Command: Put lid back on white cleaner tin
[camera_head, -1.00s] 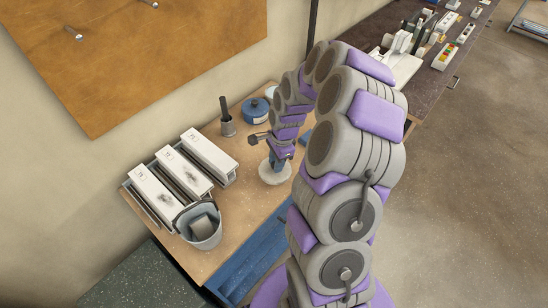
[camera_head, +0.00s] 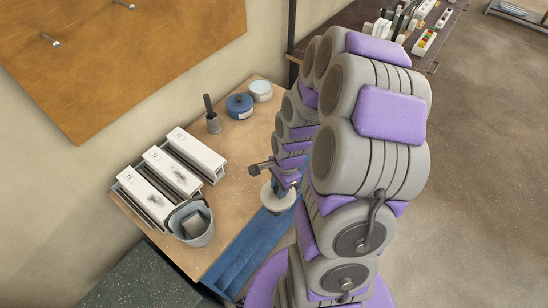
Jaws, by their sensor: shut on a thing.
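The white cleaner tin (camera_head: 261,90) stands at the back right corner of the wooden bench, beside a blue tin. Its top looks pale blue-grey, and I cannot make out its details at this size. My gripper (camera_head: 282,184) points down and is shut on a round white lid (camera_head: 277,201). The lid shows below the gripper, at the bench's front edge in the picture, well nearer to me than the tin. The fingertips and the exact grip are partly hidden by the wrist.
The blue tin (camera_head: 240,106) and a dark-handled brush in a grey holder (camera_head: 213,122) stand at the back. White clamped profiles (camera_head: 158,176) and a grey bucket (camera_head: 191,224) fill the left. The bench middle (camera_head: 240,165) is clear. A wall board (camera_head: 120,50) hangs behind.

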